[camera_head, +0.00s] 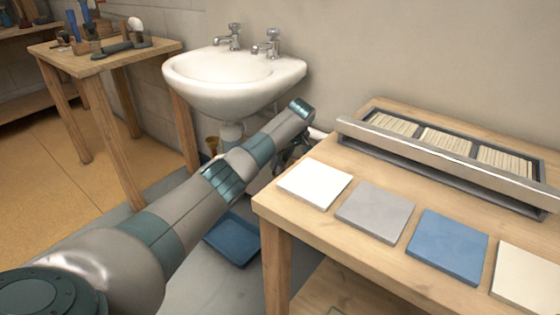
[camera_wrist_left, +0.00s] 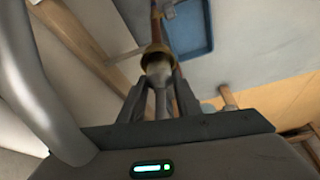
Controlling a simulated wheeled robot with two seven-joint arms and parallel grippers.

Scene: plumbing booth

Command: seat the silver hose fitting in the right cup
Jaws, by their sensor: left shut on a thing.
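My left arm reaches under the white sink (camera_head: 235,75). Its left gripper (camera_head: 290,152) is dark and partly hidden behind the wrist and the table corner. In the left wrist view, the gripper (camera_wrist_left: 160,92) is shut on the silver hose fitting (camera_wrist_left: 159,72), a pale rounded piece between the fingertips. A brass-coloured cup (camera_wrist_left: 153,50) sits right at the fitting's far end; I cannot tell whether the fitting is inside it or only in front. Another brass-coloured cup (camera_head: 212,144) shows left of the arm in the head view. My right gripper is not in view.
A wooden table (camera_head: 340,255) with coloured tiles and a rack (camera_head: 450,145) stands close to the right of the arm. A blue tray (camera_head: 233,240) lies on the floor; it also shows in the left wrist view (camera_wrist_left: 187,28). A tool table (camera_head: 85,62) stands left.

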